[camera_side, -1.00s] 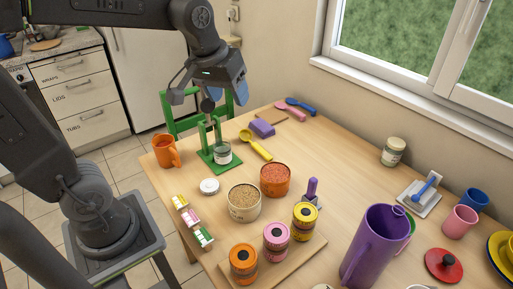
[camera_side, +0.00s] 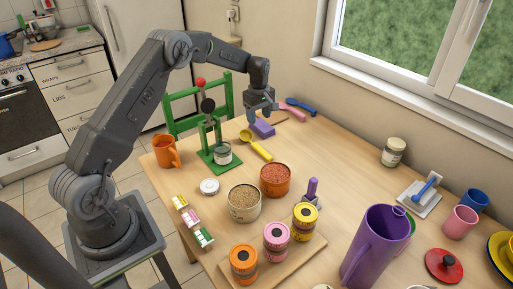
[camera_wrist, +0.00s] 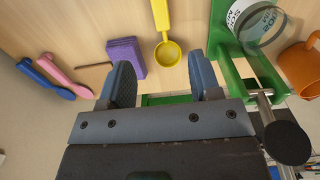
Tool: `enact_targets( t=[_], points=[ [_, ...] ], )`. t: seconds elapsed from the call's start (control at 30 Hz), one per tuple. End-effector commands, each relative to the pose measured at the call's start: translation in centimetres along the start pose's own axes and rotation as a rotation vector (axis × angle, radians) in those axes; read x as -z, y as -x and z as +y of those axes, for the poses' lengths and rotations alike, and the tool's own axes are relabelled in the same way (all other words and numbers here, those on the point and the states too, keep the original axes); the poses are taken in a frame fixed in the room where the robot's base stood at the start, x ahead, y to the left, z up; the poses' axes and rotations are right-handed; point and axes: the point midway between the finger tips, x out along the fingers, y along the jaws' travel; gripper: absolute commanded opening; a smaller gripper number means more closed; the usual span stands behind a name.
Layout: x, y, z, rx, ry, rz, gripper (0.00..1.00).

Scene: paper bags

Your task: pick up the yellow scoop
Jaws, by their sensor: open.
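The yellow scoop (camera_side: 257,147) lies on the table in the side view, its round bowl toward the green stand and its handle toward the red-filled tub. In the wrist view the yellow scoop (camera_wrist: 168,48) lies beyond my fingertips, its bowl nearest and its handle running to the top edge. My gripper (camera_side: 262,112) is above the far end of the table, over the area of the purple block. It also shows in the wrist view (camera_wrist: 160,80), with its two fingers apart and nothing between them.
A purple block (camera_wrist: 126,59) lies beside the scoop, with pink (camera_wrist: 70,77) and blue (camera_wrist: 45,78) scoops farther off. A green stand (camera_side: 216,155) with a glass jar (camera_side: 223,154) is close on the other side. Tubs of red (camera_side: 275,180) and tan (camera_side: 244,202) contents stand nearer the camera.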

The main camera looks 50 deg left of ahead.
Motion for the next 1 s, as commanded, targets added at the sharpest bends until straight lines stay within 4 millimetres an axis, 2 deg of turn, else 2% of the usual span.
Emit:
enact_targets(
  t=[0.4,0.67,0.9,1.0],
  points=[
    [-0.1,-7.2,0.0,0.003,0.001,-0.001,0.57],
    [-0.1,-9.1,0.0,0.002,0.0,-0.001,0.57],
    [-0.5,-12.5,-0.1,0.001,0.0,-0.001,0.57],
    [-0.5,-13.4,-0.1,-0.001,-0.001,0.0,0.57]
  ],
)
